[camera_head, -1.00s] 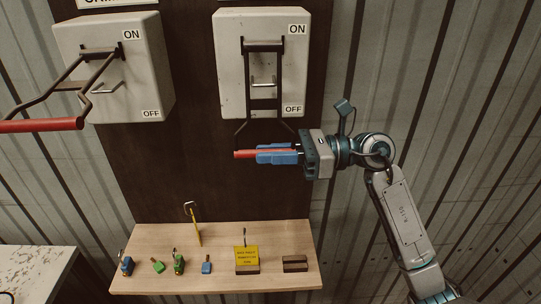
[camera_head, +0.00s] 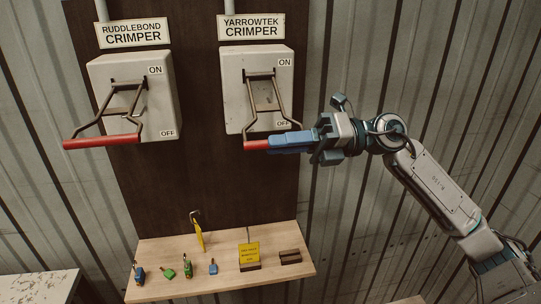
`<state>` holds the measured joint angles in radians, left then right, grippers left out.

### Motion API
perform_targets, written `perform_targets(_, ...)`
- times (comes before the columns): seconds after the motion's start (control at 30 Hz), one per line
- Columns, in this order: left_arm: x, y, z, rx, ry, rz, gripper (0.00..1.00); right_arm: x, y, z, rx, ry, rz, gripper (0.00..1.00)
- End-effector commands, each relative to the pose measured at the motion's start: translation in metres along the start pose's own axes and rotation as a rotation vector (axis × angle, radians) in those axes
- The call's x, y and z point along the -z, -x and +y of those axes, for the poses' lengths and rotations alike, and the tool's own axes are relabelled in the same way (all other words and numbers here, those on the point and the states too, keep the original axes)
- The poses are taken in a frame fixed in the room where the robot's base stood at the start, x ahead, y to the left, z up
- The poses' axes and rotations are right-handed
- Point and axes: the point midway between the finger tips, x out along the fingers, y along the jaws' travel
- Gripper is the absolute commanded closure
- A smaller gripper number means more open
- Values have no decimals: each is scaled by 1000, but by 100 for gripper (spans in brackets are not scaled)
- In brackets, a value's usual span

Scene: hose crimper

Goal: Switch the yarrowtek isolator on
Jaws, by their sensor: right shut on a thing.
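The yarrowtek isolator is the right grey box (camera_head: 233,88) under the YARROWTEK CRIMPER sign (camera_head: 252,27), with ON at its top and OFF near its bottom. Its dark U-shaped lever slopes down and outward to a red handle (camera_head: 256,146), just below the box's lower edge. My right gripper (camera_head: 285,142) comes in from the right and is shut on that handle. Its blue fingers hide the handle's right part. My left gripper is not in view.
The RUDDLEBOND CRIMPER box (camera_head: 107,70) stands to the left, its red handle (camera_head: 102,141) sticking outward. Below, a wooden shelf (camera_head: 215,285) holds several small padlocks, a yellow tag (camera_head: 249,252) on a dark block, another yellow tag and a dark block (camera_head: 290,257).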

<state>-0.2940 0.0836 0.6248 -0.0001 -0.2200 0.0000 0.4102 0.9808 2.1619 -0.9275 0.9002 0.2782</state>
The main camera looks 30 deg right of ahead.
Motion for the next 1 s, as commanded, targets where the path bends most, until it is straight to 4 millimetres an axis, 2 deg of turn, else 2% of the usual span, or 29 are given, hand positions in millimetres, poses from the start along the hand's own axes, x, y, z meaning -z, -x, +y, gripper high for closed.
perform_targets(0.1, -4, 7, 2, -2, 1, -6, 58, -7, 2, 16, 1, 7, 1, 100)
perform_targets(0.4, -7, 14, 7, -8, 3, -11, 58, -15, 3, 37, -2, 9, -1, 100)
perform_targets(0.97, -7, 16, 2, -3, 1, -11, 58, -19, 4, 43, -3, 12, -6, 100)
perform_targets(1.0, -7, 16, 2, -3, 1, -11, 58, -20, 4, 43, -3, 12, -6, 84)
